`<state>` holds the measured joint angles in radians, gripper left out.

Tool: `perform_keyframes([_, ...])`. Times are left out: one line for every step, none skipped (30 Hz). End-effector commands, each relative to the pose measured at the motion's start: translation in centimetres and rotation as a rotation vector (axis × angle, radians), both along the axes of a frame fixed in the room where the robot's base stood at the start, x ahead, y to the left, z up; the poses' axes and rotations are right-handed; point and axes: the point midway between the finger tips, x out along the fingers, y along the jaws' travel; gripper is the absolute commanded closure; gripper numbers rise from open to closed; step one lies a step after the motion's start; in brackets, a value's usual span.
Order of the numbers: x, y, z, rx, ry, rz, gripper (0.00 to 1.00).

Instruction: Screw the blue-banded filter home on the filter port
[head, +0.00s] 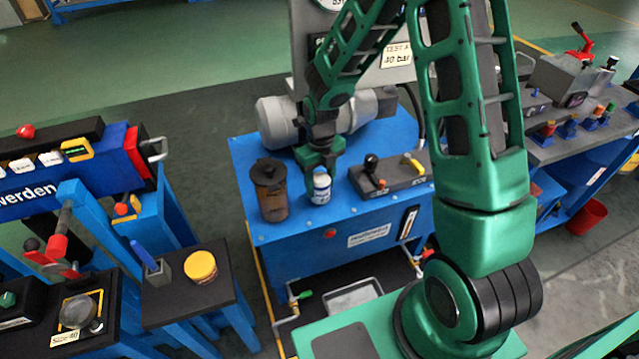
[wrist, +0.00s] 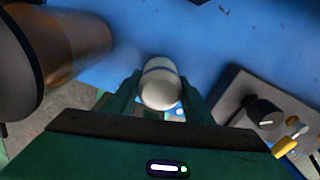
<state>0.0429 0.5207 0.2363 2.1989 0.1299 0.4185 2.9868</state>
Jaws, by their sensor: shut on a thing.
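The blue-banded filter (head: 321,187) is a white canister with a blue band, upright on the blue bench (head: 262,226) in the head view. My gripper (head: 318,160) is above and around it, shut on it. In the wrist view the filter (wrist: 161,84) sits between the two fingers of my gripper (wrist: 158,100), its rounded white end towards the camera. The filter port is not visible; the filter's lower end hides whatever is under it, so I cannot tell how it is seated.
A brown translucent canister with a dark lid (head: 270,190) stands close left of the filter. A grey control box (head: 388,178) with a black knob and a yellow lever lies to the right. A grey motor (head: 277,121) is behind. A yellow-lidded tub (head: 201,267) stands on the left table.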

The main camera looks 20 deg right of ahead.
Motion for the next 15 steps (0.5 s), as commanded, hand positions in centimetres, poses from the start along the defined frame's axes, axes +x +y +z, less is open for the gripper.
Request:
perform_keyframes([-0.02,-0.07,-0.02,-0.001,0.001,-0.006,0.85])
perform_keyframes([-0.02,-0.07,-0.02,-0.001,0.001,-0.007,0.85])
perform_keyframes([-0.02,-0.07,-0.02,-0.001,0.001,-0.006,0.85])
perform_keyframes([-0.02,-0.07,-0.02,-0.001,0.001,-0.006,0.85])
perform_keyframes([-0.02,-0.07,-0.02,-0.001,0.001,-0.005,0.85])
perform_keyframes([-0.02,-0.07,-0.02,-0.001,0.001,-0.005,0.85])
perform_keyframes([-0.02,-0.07,-0.02,-0.001,0.001,-0.005,0.49])
perform_keyframes([-0.02,-0.07,-0.01,-0.001,0.001,-0.004,0.42])
perform_keyframes([-0.02,-0.06,-0.01,-0.001,0.001,-0.004,0.32])
perform_keyframes([-0.02,-0.06,-0.01,-0.001,0.001,-0.004,0.32])
perform_keyframes([-0.02,-0.05,-0.01,-0.001,0.001,-0.003,0.32])
perform_keyframes([-0.02,-0.05,-0.01,-0.001,0.001,-0.003,0.32])
perform_keyframes([-0.01,-0.03,-0.01,-0.001,0.001,-0.003,0.32])
perform_keyframes([-0.01,-0.03,-0.01,-0.001,0.000,-0.003,0.32])
perform_keyframes([-0.01,-0.03,-0.01,0.000,0.000,-0.003,0.32])
